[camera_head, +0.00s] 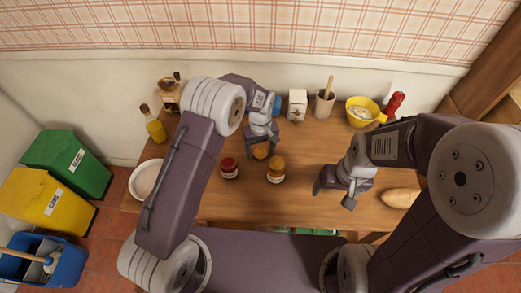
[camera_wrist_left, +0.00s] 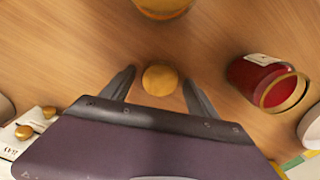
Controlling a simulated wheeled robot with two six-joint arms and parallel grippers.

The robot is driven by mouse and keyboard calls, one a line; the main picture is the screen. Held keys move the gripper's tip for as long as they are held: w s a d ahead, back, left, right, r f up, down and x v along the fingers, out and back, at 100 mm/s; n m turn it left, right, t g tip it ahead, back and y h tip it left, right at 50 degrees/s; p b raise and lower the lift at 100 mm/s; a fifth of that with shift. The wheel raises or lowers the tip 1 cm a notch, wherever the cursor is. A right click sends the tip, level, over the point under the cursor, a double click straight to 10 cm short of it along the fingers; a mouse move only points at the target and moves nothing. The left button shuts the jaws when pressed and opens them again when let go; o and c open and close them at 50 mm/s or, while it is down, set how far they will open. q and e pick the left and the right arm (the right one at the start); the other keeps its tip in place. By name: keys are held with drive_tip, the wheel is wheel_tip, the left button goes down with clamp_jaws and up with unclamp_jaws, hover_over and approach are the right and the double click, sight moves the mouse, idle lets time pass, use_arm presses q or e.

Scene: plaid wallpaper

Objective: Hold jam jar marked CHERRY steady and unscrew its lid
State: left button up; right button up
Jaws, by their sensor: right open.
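I cannot read the label. An orange jar (camera_head: 276,177) stands to its right; the wrist view cuts it off at the top (camera_wrist_left: 162,6). A round golden lid-like disc (camera_head: 260,153) lies between the fingers of my left gripper (camera_wrist_left: 159,82), with a gap on each side; what is under it is hidden. My left gripper is open. My right gripper (camera_head: 333,194) is open and empty, right of the orange jar.
Along the back stand an oil bottle (camera_head: 155,129), a white box (camera_head: 297,106), a utensil crock (camera_head: 324,104), a yellow bowl (camera_head: 363,111) and a red bottle (camera_head: 393,103). A white bowl (camera_head: 145,180) is at left, bread (camera_head: 399,198) at right. The table's front middle is clear.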

sight(260, 153)
use_arm(q)
wheel_tip(260, 153, up, 12)
drive_tip(key=shift+r+p, duration=0.2)
drive_tip(key=shift+p, duration=0.2)
drive_tip(key=shift+a, duration=0.1)
